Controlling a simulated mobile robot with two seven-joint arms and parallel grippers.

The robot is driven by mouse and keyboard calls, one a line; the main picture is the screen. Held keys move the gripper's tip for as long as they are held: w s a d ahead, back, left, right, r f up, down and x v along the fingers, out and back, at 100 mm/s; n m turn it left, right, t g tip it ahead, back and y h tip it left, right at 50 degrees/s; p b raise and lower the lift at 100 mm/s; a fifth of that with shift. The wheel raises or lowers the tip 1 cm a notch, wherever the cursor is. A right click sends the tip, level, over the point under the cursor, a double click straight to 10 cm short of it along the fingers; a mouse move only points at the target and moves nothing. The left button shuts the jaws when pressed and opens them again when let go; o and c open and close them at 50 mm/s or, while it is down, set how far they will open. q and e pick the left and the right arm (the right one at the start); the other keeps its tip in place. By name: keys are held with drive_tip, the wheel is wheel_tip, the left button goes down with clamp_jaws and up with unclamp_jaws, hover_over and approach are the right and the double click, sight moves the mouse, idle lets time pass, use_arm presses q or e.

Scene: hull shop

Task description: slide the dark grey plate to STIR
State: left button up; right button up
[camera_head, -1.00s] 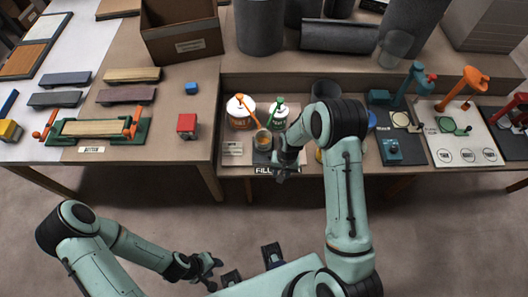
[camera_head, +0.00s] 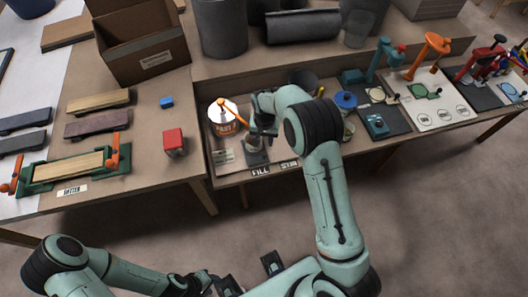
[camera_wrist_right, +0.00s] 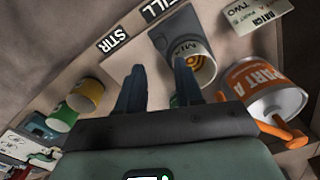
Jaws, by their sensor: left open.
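The dark grey plate (camera_head: 257,159) lies at the FILL label (camera_head: 260,171), with the mixing cup (camera_head: 252,144) standing on it. The plate (camera_wrist_right: 160,36) and cup (camera_wrist_right: 196,58) also show in the right wrist view, partly covered by a finger. The STIR label (camera_head: 289,164) is just right of FILL. My right gripper (camera_head: 265,127) is over the bench beside the cup. In the right wrist view its fingers (camera_wrist_right: 158,82) are apart with nothing visible between them. My left gripper (camera_head: 203,284) is open and empty, low over the floor, away from the bench.
A white tin with an orange band (camera_head: 223,118) and an orange handle stands left of the cup. My right arm hides part of the bench behind STIR. Yellow (camera_wrist_right: 86,94) and green (camera_wrist_right: 63,117) containers stand beyond STIR. A red block (camera_head: 174,142) is on the left table.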

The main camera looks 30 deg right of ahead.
sight(265, 153)
wheel_tip(265, 153, down, 9)
drive_tip(key=shift+f, duration=0.1)
idle(0.3)
clamp_jaws()
